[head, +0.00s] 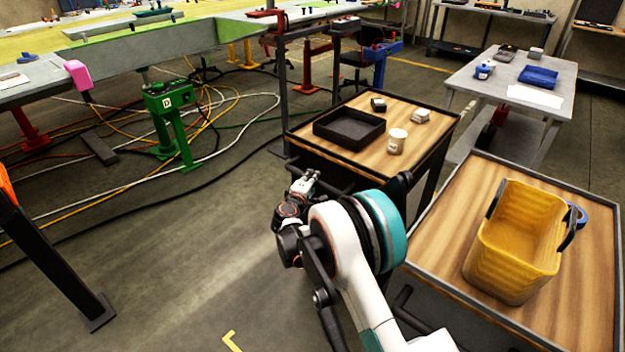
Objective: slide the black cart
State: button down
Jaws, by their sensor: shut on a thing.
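The black cart (362,158) stands at the centre, with a wood-coloured top and a dark raised rim. On it are a black tray (349,136), a white cup or tub (397,141), and small dark and pale items at the back. My gripper (306,183) is at the cart's near left end, shut on its handle. The fingertips are small in the view, and my arm hides part of the cart's near side and its lower frame.
A second cart (450,262) with a yellow basket (515,240) stands close on the right. A grey table (483,88) is behind. Cables and a green stand (168,118) lie left. Open floor (170,265) is at front left, beside a dark post (50,262).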

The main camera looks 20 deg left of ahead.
jog(key=s+a, duration=0.4)
jog(key=s, duration=1.1)
jog(key=s+a, duration=0.5)
jog(key=s, duration=1.1)
jog(key=s+a, duration=0.5)
jog(key=s, duration=1.1)
jog(key=shift+s+f, duration=0.1)
jog(key=c, duration=1.4)
grip_release()
jog(key=shift+s, duration=0.15)
jog(key=shift+c, duration=0.2)
jog(key=s+d+r, duration=0.1)
jog(key=s+r, duration=0.1)
jog(key=s, duration=0.9)
jog(key=shift+s+d+r, duration=0.15)
jog(key=shift+s, duration=0.15)
